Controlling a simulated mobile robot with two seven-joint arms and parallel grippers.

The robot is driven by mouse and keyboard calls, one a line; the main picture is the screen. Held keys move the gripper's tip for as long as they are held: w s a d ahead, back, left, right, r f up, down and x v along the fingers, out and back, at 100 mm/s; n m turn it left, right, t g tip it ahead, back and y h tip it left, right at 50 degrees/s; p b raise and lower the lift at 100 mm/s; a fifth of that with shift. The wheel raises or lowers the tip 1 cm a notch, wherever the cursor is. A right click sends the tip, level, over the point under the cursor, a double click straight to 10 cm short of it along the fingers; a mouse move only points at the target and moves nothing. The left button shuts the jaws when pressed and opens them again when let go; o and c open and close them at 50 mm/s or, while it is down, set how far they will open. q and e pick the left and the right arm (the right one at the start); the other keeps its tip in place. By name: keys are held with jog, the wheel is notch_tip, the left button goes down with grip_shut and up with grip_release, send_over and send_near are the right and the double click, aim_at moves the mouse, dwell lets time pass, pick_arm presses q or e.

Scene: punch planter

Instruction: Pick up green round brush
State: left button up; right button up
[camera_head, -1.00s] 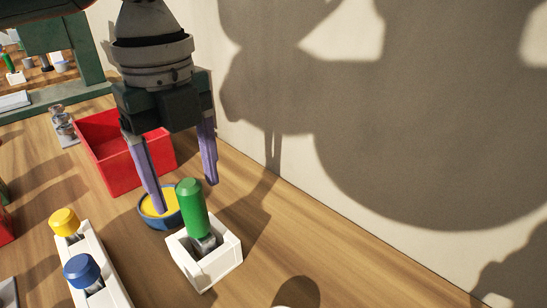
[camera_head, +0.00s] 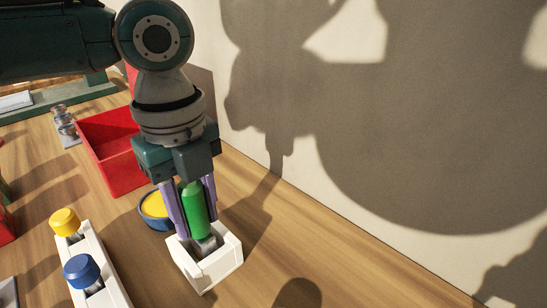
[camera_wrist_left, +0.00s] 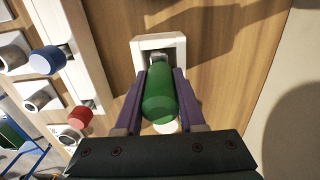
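The green round brush (camera_head: 194,212) stands upright, slightly tilted in the picture, in a white square holder (camera_head: 218,270). My left gripper (camera_head: 198,226) points down over it, with one purple finger on each side of the green handle. In the left wrist view the brush (camera_wrist_left: 160,98) lies between the fingers (camera_wrist_left: 160,74), which sit close against its sides. The gripper looks shut on it. The brush's lower end is inside the holder (camera_wrist_left: 160,42) and partly hidden. My right gripper is not in view.
A blue bowl with yellow content (camera_head: 155,207) stands just behind the gripper, near a red bin (camera_head: 112,160). A wall (camera_head: 400,120) rises at right.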

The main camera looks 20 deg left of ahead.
pick_arm(q)
grip_shut()
notch_tip(320, 180, up, 20)
jog(key=p, duration=0.2)
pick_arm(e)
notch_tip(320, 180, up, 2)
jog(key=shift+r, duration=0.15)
